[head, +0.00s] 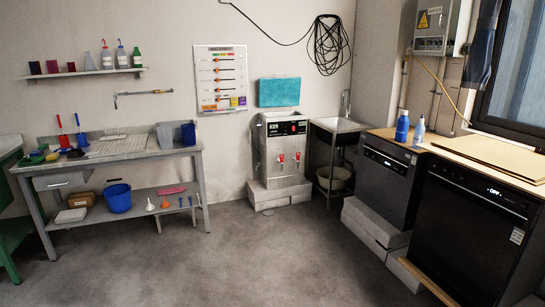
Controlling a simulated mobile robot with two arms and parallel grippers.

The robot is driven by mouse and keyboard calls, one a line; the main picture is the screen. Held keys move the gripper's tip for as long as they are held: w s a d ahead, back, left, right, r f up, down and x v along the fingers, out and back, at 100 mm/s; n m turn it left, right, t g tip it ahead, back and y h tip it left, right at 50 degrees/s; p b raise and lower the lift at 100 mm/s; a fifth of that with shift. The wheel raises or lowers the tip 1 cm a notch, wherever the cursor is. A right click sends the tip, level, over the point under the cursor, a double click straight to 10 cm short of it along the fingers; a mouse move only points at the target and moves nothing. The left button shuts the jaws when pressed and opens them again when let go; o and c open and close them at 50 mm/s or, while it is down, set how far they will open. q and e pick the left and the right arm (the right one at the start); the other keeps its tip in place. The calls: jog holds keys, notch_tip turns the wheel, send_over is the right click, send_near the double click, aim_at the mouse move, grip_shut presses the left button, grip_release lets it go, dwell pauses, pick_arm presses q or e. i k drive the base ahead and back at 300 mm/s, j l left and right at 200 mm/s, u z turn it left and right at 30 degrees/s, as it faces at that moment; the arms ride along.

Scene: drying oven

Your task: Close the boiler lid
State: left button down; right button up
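The boiler (272,158) is a steel box with a dark control panel and two red-handled taps on its front. It stands on pale blocks against the back wall, near the middle of the head view. A teal panel (279,92), which looks like its lid, stands upright at the back above the boiler's top. The top opening (281,115) appears uncovered; its inside is too small to make out. Neither of my grippers shows in the head view.
A steel sink (340,125) stands right of the boiler, then black ovens (468,235) on low blocks (372,225). A workbench (115,155) with tools, bins and a blue bucket (118,198) is at left. The grey floor (235,255) before the boiler is clear.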

aim_at(285, 91)
jog(key=i, duration=4.8)
jog(key=i+z, duration=0.15)
jog(key=i, duration=0.4)
jog(key=i+j+z, duration=0.1)
jog(key=i, duration=0.5)
jog(key=i+j+z, duration=0.15)
jog(key=i, duration=0.4)
jog(key=j, duration=0.05)
